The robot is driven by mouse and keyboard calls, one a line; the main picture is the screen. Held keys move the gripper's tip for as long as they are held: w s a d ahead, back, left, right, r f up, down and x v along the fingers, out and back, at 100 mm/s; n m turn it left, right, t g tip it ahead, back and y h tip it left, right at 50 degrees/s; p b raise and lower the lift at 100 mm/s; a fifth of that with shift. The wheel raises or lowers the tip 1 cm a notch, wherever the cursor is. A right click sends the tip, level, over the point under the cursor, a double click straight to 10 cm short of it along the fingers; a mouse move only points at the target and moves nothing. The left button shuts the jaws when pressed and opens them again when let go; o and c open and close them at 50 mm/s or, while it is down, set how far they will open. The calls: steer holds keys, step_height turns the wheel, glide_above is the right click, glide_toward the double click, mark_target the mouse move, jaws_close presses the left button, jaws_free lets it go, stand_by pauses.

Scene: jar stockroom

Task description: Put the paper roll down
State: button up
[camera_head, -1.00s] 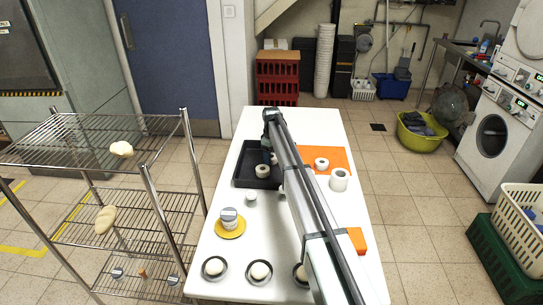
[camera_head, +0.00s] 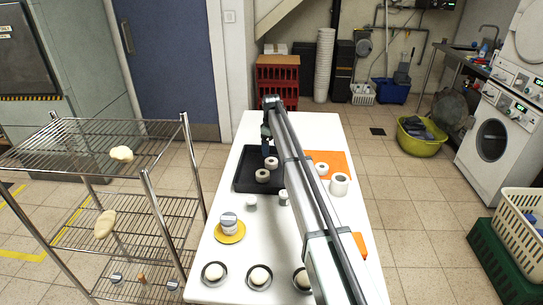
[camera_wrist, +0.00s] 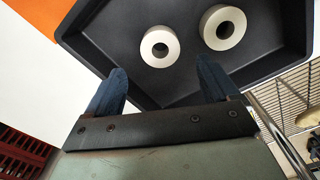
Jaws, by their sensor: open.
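Two white paper rolls stand in the black tray (camera_head: 243,180). In the head view one roll (camera_head: 262,175) is nearer me and the other (camera_head: 271,162) is just behind it, close to my gripper (camera_head: 266,145). The wrist view shows both rolls, one (camera_wrist: 160,47) nearer the middle and one (camera_wrist: 222,27) to its right, side by side with a small gap. My gripper's dark blue fingers (camera_wrist: 163,73) are wide apart with nothing between them. They are over the tray's edge region, clear of both rolls.
An orange mat (camera_head: 339,158) with a white roll (camera_head: 322,169) lies right of the tray, with a larger roll (camera_head: 340,184) nearby. A jar (camera_head: 229,221) stands on a yellow saucer (camera_head: 231,238). A wire rack (camera_head: 120,200) stands left. My arm hides part of the table.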

steer(key=shift+r, duration=2.35)
steer(key=shift+o, duration=0.6)
steer(key=shift+d, duration=0.1)
steer(key=shift+o, duration=0.5)
steer(key=s+d+m+y, duration=0.2)
steer(key=s+d+m, duration=0.1)
steer(key=d, duration=0.6)
steer(key=s+d+f+m+t+y, duration=0.1)
steer(key=s+d+m, duration=0.3)
steer(key=d, duration=0.5)
steer(key=shift+d+f+y, duration=0.15)
steer(key=shift+d+y, duration=0.05)
steer(key=shift+y, duration=0.7)
steer(key=s+d+m+t+y, duration=0.2)
steer(key=s+d+m+y, duration=0.4)
steer(key=s+d, duration=0.55)
steer(key=s+d+f+g+y, duration=0.1)
steer(key=s+f+g+y, duration=0.2)
steer(key=s+f, duration=0.1)
steer(key=x, duration=0.8)
steer(key=shift+a+f, duration=0.25)
steer(key=shift+d, duration=0.15)
